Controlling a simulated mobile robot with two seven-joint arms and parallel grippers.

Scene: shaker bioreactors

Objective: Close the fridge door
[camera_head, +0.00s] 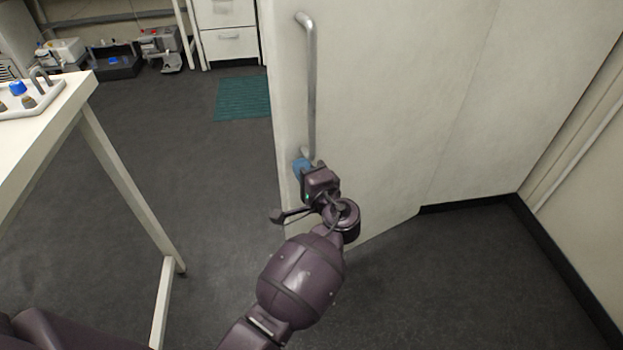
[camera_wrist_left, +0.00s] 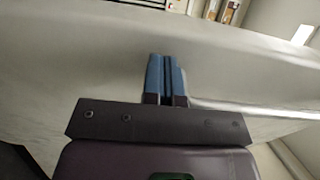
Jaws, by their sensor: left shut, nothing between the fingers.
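The fridge door (camera_head: 390,110) is a tall off-white panel with a vertical metal handle (camera_head: 312,90) near its left edge. It stands at an angle to the pale surface on its right, with dark floor showing under its lower edge. My left gripper (camera_head: 302,167) is at the lower end of the handle, close to the door's left edge. Its blue fingers (camera_wrist_left: 166,78) are together in the left wrist view, with the pale door surface (camera_wrist_left: 80,65) behind them. I cannot tell whether they touch the door. My right gripper is not in view.
A white table (camera_head: 50,110) with a tray (camera_head: 52,93) stands at the left. White drawers (camera_head: 228,30) and a green mat (camera_head: 243,97) are at the back. Lab equipment sits on the floor at the far left. Grey floor (camera_head: 190,150) is clear between table and door.

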